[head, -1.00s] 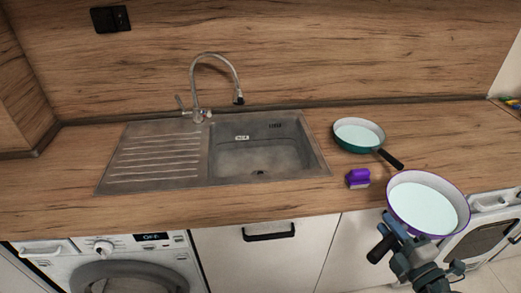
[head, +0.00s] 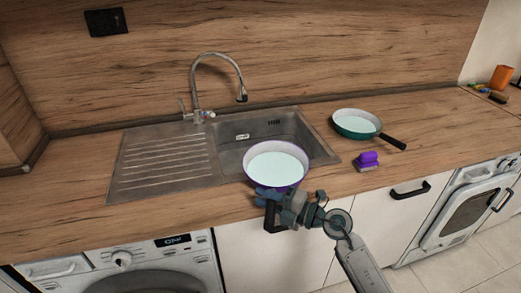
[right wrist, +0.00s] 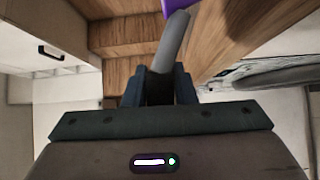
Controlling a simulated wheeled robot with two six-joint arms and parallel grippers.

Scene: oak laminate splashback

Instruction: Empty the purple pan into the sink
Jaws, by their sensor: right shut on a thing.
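The purple pan (head: 275,181), white inside with pale liquid, is held roughly level over the front right part of the sink basin and the counter edge. My right gripper (head: 270,194) is shut on its dark handle. In the right wrist view the handle (right wrist: 172,42) runs up from between the fingers (right wrist: 160,85), with a bit of purple rim (right wrist: 180,5) at the top. The grey sink (head: 235,137) has a ribbed drainboard at left and a basin at right, partly hidden by the pan. My left gripper is not in view.
A curved faucet (head: 215,60) stands behind the sink. A green pan (head: 356,122) with pale contents and a purple sponge-like item (head: 367,161) are on the counter to the right. An orange item (head: 501,77) and small things lie at the far right. The drainboard is clear.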

